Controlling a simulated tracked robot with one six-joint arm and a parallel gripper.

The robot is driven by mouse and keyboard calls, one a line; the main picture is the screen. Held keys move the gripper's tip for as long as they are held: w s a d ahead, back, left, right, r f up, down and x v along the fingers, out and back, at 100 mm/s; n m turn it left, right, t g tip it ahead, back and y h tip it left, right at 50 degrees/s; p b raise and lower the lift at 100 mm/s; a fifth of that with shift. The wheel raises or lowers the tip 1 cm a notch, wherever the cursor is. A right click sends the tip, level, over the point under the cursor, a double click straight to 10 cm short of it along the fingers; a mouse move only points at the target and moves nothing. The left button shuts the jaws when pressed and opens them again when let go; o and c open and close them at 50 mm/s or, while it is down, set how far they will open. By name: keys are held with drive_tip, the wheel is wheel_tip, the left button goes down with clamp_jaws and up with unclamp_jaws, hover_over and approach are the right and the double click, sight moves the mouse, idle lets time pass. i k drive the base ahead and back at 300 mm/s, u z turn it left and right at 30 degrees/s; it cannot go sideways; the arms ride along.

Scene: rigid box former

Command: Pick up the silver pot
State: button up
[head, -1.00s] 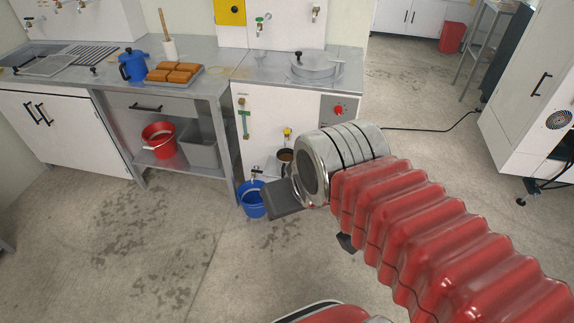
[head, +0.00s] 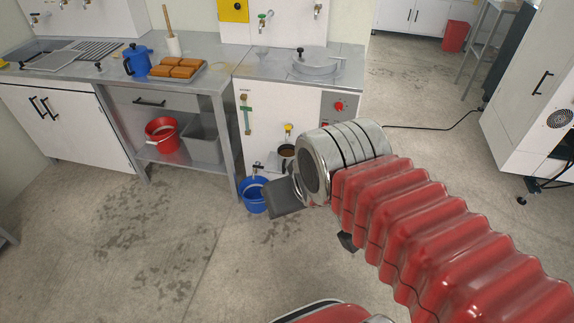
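A small round pot (head: 286,151) with a dark inside sits in the front recess of the white machine, below a yellow tap. My wrist partly hides it, and I cannot tell its full colour. A wide silver round vessel or lid (head: 315,66) with a black knob sits on the machine's top. My gripper (head: 284,197) shows as a dark grey part beyond my silver wrist, in front of the machine and low to the right of the blue bucket in the picture. Its fingertips are not clear, and I see nothing held.
The white machine (head: 262,115) stands beside a steel counter (head: 112,72) with a blue pot (head: 137,61) and a tray of brown blocks (head: 178,70). A blue bucket (head: 254,196) stands on the floor before the machine. The floor at left is clear. A cable (head: 440,126) runs at right.

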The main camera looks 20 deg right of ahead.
sight(285, 152)
drive_tip(key=k, duration=0.6)
drive_tip(key=u, duration=0.6)
drive_tip(key=i, duration=2)
drive_tip(key=z, duration=0.65)
drive_tip(key=i, duration=0.85)
drive_tip(key=z, duration=0.55)
